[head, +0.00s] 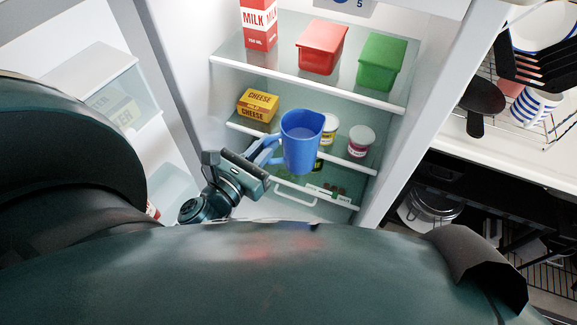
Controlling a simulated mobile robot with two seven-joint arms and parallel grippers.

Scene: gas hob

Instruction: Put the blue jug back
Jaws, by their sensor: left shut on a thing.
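The blue jug (302,145) is in the head view, in front of the middle shelf of the open fridge. It looks roughly upright, with its open top towards me and its handle to the left. My left gripper (262,158) is shut on the jug at its handle side, coming from the lower left. The jug hides part of the middle shelf and of the pots behind it. I cannot tell whether its base touches anything. My right gripper is not in view.
The top shelf (285,78) holds a milk carton (259,25), a red tub (321,47) and a green tub (382,61). A cheese box (257,105) is left of the jug, and two small pots (361,140) are to its right. A dish rack (540,110) stands outside at right.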

